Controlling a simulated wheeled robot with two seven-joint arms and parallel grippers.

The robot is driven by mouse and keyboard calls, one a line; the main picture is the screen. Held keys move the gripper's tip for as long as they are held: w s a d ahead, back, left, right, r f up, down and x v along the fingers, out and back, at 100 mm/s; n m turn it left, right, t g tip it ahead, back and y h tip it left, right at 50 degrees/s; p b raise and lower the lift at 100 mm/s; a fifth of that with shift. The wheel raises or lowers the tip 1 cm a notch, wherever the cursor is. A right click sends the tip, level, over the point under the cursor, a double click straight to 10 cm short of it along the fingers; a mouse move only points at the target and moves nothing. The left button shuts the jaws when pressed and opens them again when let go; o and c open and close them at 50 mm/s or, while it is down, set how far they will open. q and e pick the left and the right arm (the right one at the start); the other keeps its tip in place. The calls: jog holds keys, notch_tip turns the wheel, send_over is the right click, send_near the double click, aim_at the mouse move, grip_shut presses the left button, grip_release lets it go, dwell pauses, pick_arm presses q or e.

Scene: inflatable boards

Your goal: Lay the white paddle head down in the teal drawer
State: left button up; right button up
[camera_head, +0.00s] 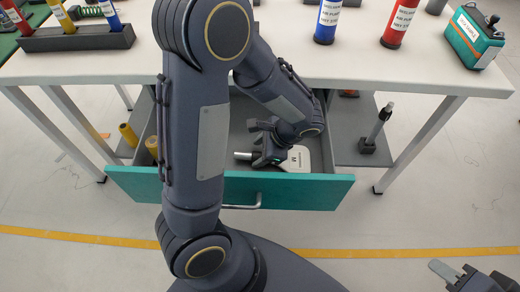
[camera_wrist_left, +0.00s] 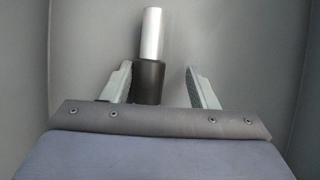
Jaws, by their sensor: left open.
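The white paddle (camera_head: 298,160) lies in the open teal drawer (camera_head: 322,192). Its pale head shows right of my left gripper, which partly covers it. The silver end of its handle (camera_head: 243,156) sticks out to the left. My left gripper (camera_head: 262,152) is down inside the drawer at the handle. In the left wrist view the silver and black handle (camera_wrist_left: 151,45) shows between the two open fingers (camera_wrist_left: 160,85). It is close to or touching the left finger, with a gap to the right one. My right gripper (camera_head: 468,276) is partly cut off at the lower right corner.
The drawer sticks out below the white table (camera_head: 290,60). Yellow rolls (camera_head: 128,134) lie at the drawer's left. A pump-like tool (camera_head: 377,130) stands on the grey shelf to the right. Blue (camera_head: 328,18) and red (camera_head: 399,22) cylinders stand on the table.

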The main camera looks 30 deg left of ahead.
pick_arm(q)
jog(key=p+v, duration=0.2)
jog(key=v, duration=0.5)
jog(key=shift+w+d+r, duration=0.1)
jog(key=shift+d+r, duration=0.05)
jog(key=shift+r, duration=0.2)
pick_arm(e)
notch_tip(320, 180, up, 2)
jog(key=shift+r, duration=0.1)
